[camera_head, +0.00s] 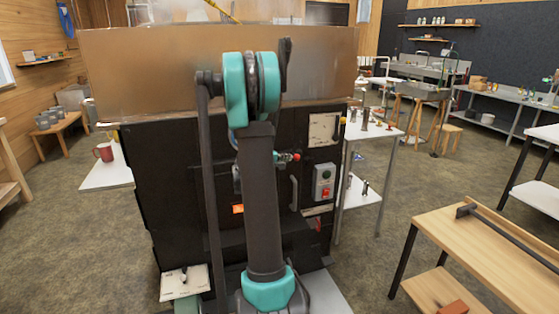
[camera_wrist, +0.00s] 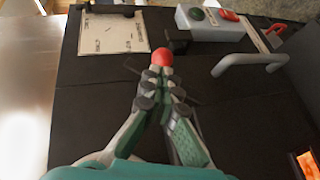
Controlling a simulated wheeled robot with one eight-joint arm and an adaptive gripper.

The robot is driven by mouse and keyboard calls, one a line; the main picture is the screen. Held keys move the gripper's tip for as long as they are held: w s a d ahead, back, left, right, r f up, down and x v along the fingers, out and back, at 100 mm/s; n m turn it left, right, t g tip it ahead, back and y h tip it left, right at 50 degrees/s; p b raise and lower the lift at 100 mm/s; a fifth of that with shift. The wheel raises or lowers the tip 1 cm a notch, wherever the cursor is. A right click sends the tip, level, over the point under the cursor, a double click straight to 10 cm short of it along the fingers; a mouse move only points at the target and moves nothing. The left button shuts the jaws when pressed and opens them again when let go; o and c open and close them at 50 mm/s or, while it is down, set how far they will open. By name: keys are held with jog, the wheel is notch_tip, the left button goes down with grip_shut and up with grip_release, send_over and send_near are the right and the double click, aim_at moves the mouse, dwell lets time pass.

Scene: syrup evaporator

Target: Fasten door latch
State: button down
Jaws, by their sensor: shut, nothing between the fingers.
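The black evaporator front (camera_head: 180,190) carries a grey door handle (camera_head: 293,192), which also shows in the wrist view (camera_wrist: 250,64). A red ball knob (camera_wrist: 163,60) sits just beyond my fingertips and shows in the head view (camera_head: 296,157). It appears to be the end of the latch lever; the lever itself is largely hidden. A dark bracket (camera_wrist: 179,41) is close past the knob. My gripper (camera_wrist: 158,77) is shut and empty, its tips by the knob; I cannot tell if they touch. In the head view, my gripper (camera_head: 284,156) is partly hidden behind my arm.
A switch box (camera_head: 323,182) with green and red buttons and a pale plate (camera_head: 324,129) are on the front at right. The metal pan (camera_head: 150,70) overhangs above. A white side table (camera_head: 368,130) stands right, a wooden bench (camera_head: 480,245) nearer right. Floor between is clear.

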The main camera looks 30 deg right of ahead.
aim_at(299, 159)
jog(key=shift+x, duration=1.25)
jog(key=shift+d, duration=0.1)
jog(key=shift+s+d+f+y, duration=0.1)
jog(key=shift+d+y, duration=0.1)
jog(key=shift+y, duration=0.2)
jog(key=shift+d+m+y, duration=0.2)
jog(key=shift+m+y, duration=0.1)
jog(key=shift+s+d+f+y, duration=0.1)
jog(key=shift+s+d+y, duration=0.05)
jog(key=shift+d+y, duration=0.2)
jog(key=shift+s+d+f+m+y, duration=0.15)
jog(key=shift+d+m+y, duration=0.1)
jog(key=shift+d+y, duration=0.2)
jog(key=shift+s+d+f+m+y, duration=0.15)
jog(key=shift+d+m+y, duration=0.15)
jog(key=shift+y, duration=0.2)
jog(key=shift+s+d+f+m+y, duration=0.2)
jog(key=shift+d+f+m+y, duration=0.35)
jog(key=shift+d+f+y, duration=1.15)
